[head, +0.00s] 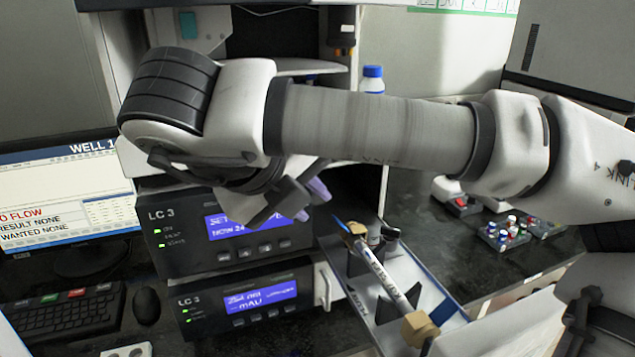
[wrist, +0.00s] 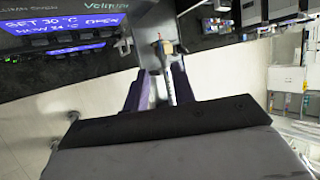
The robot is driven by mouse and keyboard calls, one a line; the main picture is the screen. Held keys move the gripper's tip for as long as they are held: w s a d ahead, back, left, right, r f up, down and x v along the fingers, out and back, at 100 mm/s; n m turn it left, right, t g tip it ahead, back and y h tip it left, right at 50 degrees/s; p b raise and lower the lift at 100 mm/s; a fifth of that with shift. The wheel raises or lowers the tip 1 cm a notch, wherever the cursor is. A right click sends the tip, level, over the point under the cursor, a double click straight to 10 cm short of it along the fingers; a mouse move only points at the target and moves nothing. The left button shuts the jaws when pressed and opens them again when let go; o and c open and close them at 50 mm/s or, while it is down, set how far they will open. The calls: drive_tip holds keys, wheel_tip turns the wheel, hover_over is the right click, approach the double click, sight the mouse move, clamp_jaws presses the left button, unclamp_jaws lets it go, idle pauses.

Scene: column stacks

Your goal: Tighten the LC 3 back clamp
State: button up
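The LC 3 stack has an upper unit (head: 180,260) with a lit blue display, and a tray (head: 430,288) reaches out at its right side. A white labelled column (head: 383,275) with brass-coloured ends lies along the tray between dark clamp pieces. The clamp at the far end, nearer the stack (head: 357,264), is small and its tightness cannot be told. A front clamp (head: 386,310) stands nearer me. My gripper (head: 309,202) hangs before the upper display, left of the column's far end, empty. In the wrist view its purple fingers (wrist: 160,92) are apart, with the brass end (wrist: 168,47) beyond them.
A lower LC 3 unit (head: 245,302) sits beneath. A monitor (head: 70,195) and keyboard (head: 65,312) are on the left. A blue-capped bottle (head: 372,80) stands behind my arm. Vial racks (head: 508,233) are on the dark bench at right.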

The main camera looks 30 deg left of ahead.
drive_tip(key=shift+p+v, duration=1.85)
drive_tip(key=shift+p, duration=0.25)
drive_tip(key=shift+f, duration=0.15)
